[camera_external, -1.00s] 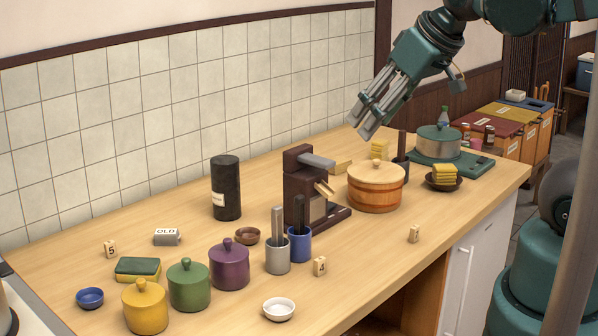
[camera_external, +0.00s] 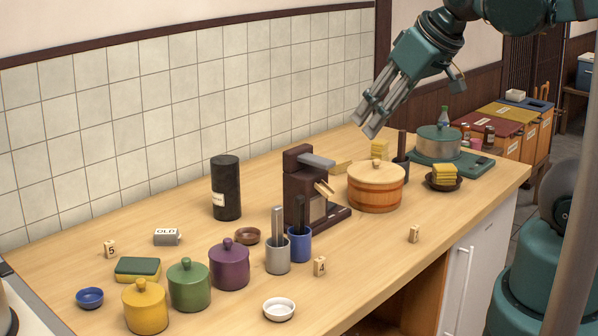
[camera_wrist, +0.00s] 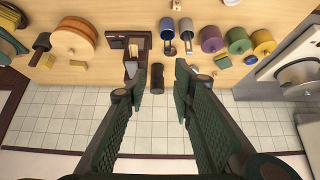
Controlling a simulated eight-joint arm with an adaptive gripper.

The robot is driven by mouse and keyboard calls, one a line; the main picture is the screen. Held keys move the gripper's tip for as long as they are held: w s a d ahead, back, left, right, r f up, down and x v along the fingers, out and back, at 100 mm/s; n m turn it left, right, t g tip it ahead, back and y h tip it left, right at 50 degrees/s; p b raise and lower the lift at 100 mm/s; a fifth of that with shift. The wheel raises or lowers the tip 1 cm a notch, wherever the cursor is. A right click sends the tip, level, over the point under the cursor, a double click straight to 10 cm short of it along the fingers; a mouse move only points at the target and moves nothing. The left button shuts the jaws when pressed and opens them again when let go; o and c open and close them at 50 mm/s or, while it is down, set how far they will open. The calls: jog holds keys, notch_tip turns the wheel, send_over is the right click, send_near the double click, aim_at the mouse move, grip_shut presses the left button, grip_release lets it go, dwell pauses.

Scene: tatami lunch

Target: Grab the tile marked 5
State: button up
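The tile marked 5 (camera_external: 110,249) stands upright at the far left of the counter in the external view, near the tiled wall. A tile marked 4 (camera_external: 320,266) stands near the front, beside the blue holder. Another small tile (camera_external: 414,234) stands to the right at the front edge; its mark is too small to read. My gripper (camera_external: 369,128) is raised above the back right of the counter, far from the tile marked 5. In the wrist view my gripper (camera_wrist: 168,75) has its fingers spread apart, with nothing between them.
Yellow (camera_external: 145,308), green (camera_external: 189,288) and purple (camera_external: 229,266) jars stand at the front left. A dark canister (camera_external: 226,190), a brown machine (camera_external: 302,190) and a wooden tub (camera_external: 375,188) occupy the middle. A sponge (camera_external: 137,269) and a block marked OLD (camera_external: 166,237) lie near the tile marked 5.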

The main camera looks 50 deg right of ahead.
jog(key=shift+w, duration=0.1)
dwell(0.3)
